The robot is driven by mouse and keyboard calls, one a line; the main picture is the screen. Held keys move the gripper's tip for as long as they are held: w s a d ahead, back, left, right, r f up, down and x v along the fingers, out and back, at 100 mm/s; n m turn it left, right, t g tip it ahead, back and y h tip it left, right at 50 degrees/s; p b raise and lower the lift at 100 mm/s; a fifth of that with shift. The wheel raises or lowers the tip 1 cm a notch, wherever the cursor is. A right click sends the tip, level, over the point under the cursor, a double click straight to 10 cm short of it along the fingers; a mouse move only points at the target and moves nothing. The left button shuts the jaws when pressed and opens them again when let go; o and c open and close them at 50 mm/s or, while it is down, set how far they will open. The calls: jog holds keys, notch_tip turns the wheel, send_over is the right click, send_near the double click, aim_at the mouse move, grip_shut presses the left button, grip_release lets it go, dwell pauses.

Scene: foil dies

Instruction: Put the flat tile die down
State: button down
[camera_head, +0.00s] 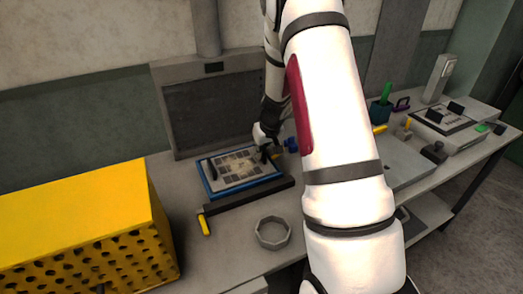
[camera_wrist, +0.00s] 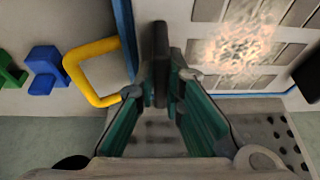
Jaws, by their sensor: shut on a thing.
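The flat tile die (camera_head: 240,168) is a pale plate with rows of grey rectangles and an upright black grip at each end. It lies level at the blue-edged bed (camera_head: 248,190) in front of the dark upright panel. My gripper (camera_head: 266,151) is at its right end. In the wrist view my gripper (camera_wrist: 160,98) is shut on one black grip, and the die's tiled face (camera_wrist: 208,42) shows at upper right. I cannot tell whether the die touches the bed or is slightly above it.
A yellow perforated box (camera_head: 75,215) stands at left. A grey ring (camera_head: 272,232) and a yellow-handled tool (camera_head: 204,225) lie in front. Near my gripper are a yellow square loop (camera_wrist: 85,82), a blue piece (camera_wrist: 45,70) and a green piece (camera_wrist: 10,72).

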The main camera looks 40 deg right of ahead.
dwell(0.3)
jog(key=c, duration=1.7)
grip_release()
jog(key=shift+f, duration=0.1)
jog(key=d+v, duration=0.1)
jog(key=v, duration=1)
jog(key=s+a+r+n+y, duration=0.1)
jog(key=s+a+r, duration=0.3)
jog(key=a+r, duration=0.4)
jog(key=s+a+r+y, duration=0.1)
jog(key=s+a+r, duration=0.45)
jog(key=a, duration=0.35)
jog(key=shift+n+h, duration=0.6)
jog(key=shift+h, duration=0.1)
jog(key=s+a+r, duration=0.1)
jog(key=s+a, duration=0.1)
jog(key=s, duration=0.3)
jog(key=s+a+r, duration=0.1)
jog(key=s+a, duration=0.2)
jog(key=s, duration=0.3)
jog(key=s+a+r, duration=0.2)
jog(key=s, duration=0.4)
jog(key=shift+a, duration=0.35)
